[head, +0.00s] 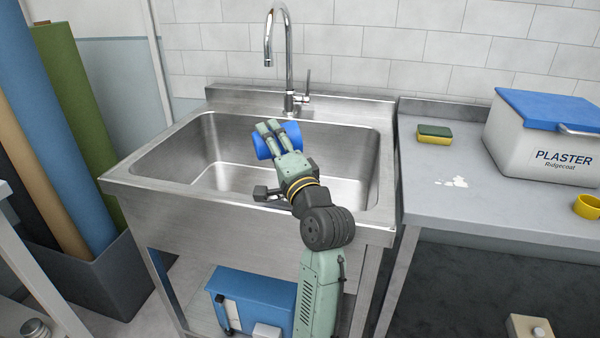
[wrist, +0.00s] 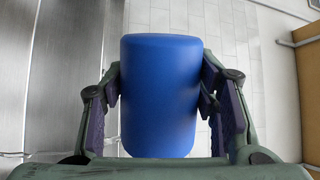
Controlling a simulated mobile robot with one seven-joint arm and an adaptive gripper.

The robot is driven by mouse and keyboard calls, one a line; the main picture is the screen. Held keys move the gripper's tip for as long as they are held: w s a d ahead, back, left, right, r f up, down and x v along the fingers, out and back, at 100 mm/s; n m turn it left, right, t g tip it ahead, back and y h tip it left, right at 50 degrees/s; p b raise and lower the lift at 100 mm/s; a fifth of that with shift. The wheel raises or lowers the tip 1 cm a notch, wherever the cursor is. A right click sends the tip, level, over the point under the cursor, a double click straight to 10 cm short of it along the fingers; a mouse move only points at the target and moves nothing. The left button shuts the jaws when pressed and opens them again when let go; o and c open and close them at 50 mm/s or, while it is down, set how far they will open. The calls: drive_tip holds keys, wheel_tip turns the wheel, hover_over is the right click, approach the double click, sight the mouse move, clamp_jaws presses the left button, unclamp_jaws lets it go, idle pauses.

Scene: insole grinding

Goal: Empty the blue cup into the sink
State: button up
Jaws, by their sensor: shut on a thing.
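The blue cup (head: 262,147) is in my gripper (head: 270,128), over the basin of the steel sink (head: 350,185). In the head view the cup lies on its side, its length running roughly left to right, with my fingers across its middle. In the wrist view the cup (wrist: 160,95) fills the space between both fingers, and each finger presses on one side of it. The cup's mouth and inside are hidden, so I cannot tell which end is open or what it holds. No stream of liquid shows.
A tall chrome faucet (head: 288,60) stands behind the basin. On the right counter (head: 440,215) are a sponge (head: 434,134), a white spill (head: 453,182), a plaster box (head: 540,140) and a yellow cup (head: 587,206). Tall rolls (head: 75,120) stand left of the sink.

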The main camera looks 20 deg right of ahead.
drive_tip(key=shift+a, duration=0.15)
drive_tip(key=shift+a+r+m+p, duration=0.25)
drive_tip(key=shift+a+m+p, duration=0.15)
drive_tip(key=shift+m+p, duration=0.25)
drive_tip(key=shift+f+m+t+h+p, duration=0.15)
drive_tip(key=shift+m+t+h+p, duration=0.15)
drive_tip(key=shift+m+p, duration=0.05)
